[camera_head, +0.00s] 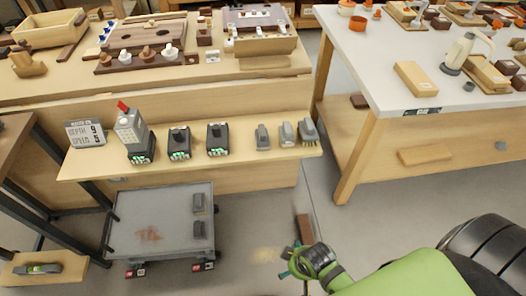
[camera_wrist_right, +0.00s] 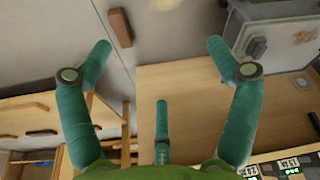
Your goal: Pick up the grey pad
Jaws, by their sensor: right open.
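Several small grey pieces are in the head view, and I cannot tell for sure which is the grey pad. The cart (camera_wrist_right: 275,38) also shows at the upper right of the wrist view. My right gripper (camera_head: 298,262) is low, right of the cart. Its teal fingers (camera_wrist_right: 155,62) are spread open with nothing between them. My left gripper is out of view.
A wooden shelf (camera_head: 90,168) above the cart holds grey devices (camera_head: 180,142) and a sign (camera_head: 86,134). A brown block (camera_head: 305,229) lies on the floor near my right gripper. A white-topped bench (camera_head: 370,60) stands at the right.

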